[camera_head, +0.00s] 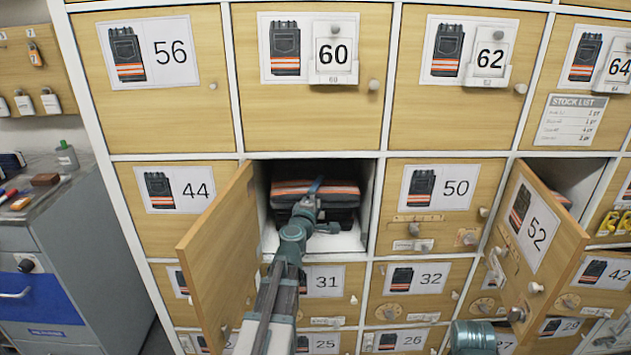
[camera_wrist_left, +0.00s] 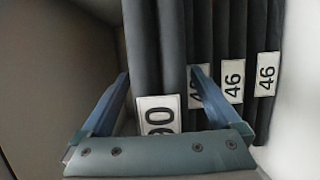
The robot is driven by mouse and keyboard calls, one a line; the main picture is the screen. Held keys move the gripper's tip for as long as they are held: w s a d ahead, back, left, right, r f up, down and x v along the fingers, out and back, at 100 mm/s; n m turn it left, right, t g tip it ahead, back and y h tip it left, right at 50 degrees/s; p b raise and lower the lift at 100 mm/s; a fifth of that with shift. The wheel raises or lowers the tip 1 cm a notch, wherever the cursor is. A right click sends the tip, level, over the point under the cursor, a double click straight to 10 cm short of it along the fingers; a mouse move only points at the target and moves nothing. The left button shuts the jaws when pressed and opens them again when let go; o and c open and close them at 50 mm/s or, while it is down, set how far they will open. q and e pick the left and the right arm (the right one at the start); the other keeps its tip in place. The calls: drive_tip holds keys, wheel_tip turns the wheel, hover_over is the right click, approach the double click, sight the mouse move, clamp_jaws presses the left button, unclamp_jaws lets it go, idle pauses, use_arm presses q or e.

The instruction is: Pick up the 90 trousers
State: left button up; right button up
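Dark folded trousers with orange and pale bands (camera_head: 318,192) lie in the open compartment between doors 44 and 50. In the left wrist view the trousers labelled 90 (camera_wrist_left: 155,55) stand at the left of the row, beside several trousers labelled 46 (camera_wrist_left: 234,50). My left gripper (camera_head: 316,192) reaches into this compartment. In the left wrist view its blue fingers (camera_wrist_left: 160,75) are spread, one on each side of the 90 trousers; the right finger partly covers the nearest 46 label. Whether the fingers touch the cloth is unclear. My right gripper is out of view.
The compartment's open door (camera_head: 217,260) stands out at the left, close to my left arm. Door 52 (camera_head: 540,235) is also open at the right. Closed numbered doors surround them. A grey workbench (camera_head: 45,225) stands at the far left.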

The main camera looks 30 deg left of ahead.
use_arm(q)
clamp_jaws()
idle(0.3)
drive_tip(key=shift+r, duration=0.1)
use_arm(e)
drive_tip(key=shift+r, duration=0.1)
